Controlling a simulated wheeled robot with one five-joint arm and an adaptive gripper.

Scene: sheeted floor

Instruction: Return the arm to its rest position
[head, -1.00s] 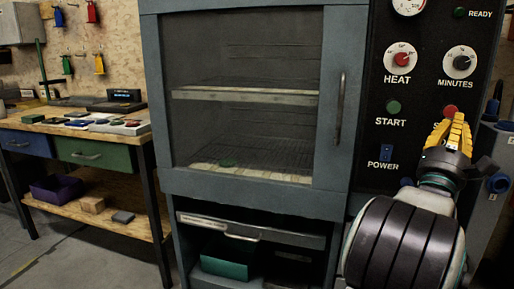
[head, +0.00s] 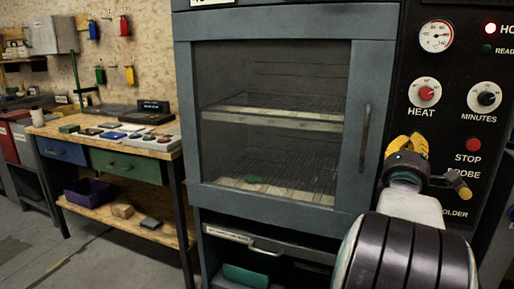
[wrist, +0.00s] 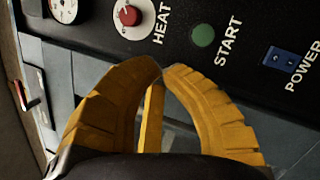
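My gripper (head: 408,138) stands raised at the right in the head view, in front of the oven's black control panel (head: 450,120). Its yellow fingers fill the lower middle of the wrist view (wrist: 161,69). Their tips meet, and nothing is held between them. The arm's dark banded link rises from the bottom right of the head view. In the wrist view the red HEAT knob (wrist: 129,14), green START button (wrist: 203,36) and blue POWER switch (wrist: 285,63) lie beyond the fingers. The gripper hides START and POWER in the head view.
The oven door (head: 275,120) is shut, with a green item (head: 252,179) on the lower rack inside. A workbench (head: 150,146) with drawers stands left. Bare floor (head: 115,262) shows in front of it.

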